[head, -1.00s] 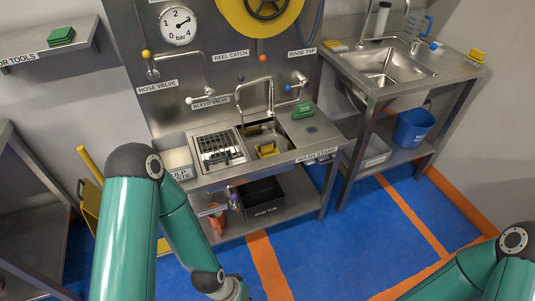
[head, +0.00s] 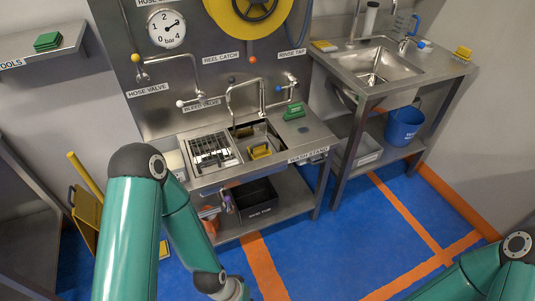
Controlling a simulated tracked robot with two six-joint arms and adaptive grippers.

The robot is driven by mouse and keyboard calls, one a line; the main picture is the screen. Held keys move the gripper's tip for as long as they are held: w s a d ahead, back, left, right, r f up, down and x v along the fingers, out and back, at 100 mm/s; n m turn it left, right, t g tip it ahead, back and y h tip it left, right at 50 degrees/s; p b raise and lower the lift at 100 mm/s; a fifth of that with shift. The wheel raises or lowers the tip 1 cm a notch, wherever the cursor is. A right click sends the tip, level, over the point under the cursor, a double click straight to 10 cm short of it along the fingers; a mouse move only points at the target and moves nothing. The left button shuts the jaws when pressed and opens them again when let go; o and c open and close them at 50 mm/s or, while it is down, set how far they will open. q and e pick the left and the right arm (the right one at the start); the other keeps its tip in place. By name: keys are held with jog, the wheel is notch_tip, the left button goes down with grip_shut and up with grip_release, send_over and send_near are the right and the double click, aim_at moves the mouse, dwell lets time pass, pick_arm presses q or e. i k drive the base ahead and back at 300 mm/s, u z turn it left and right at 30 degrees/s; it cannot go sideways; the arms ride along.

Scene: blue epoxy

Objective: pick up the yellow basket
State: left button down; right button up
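A small yellow item with a raised handle-like top (head: 259,151) sits in the wash stand's basin, right of the drain grate; it may be the yellow basket, but it is too small to be sure. A larger yellow container (head: 86,215) stands on the floor at the left, partly hidden by my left arm, with a yellow handle rising from it. My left arm reaches down in front of the wash stand to the bottom edge, and its gripper is out of view. My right arm enters at the bottom right corner, and its gripper is out of view.
The wash stand (head: 312,132) has a tap over its basin and a black bin (head: 256,197) on its lower shelf. A sink bench (head: 425,73) stands at the right with a blue bucket (head: 404,125) below. Blue floor (head: 345,235) with orange stripes is clear in front.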

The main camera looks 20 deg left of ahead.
aim_at(260, 149)
jog(key=u, duration=1.15)
jog(key=i, duration=0.15)
jog(key=z, duration=3.05)
jog(key=i, duration=0.75)
jog(key=z, duration=0.6)
jog(key=i, duration=0.35)
jog(key=u, duration=1.55)
jog(key=i, duration=0.15)
jog(key=u, duration=2.8)
jog(key=i, duration=0.45)
jog(key=u, duration=0.5)
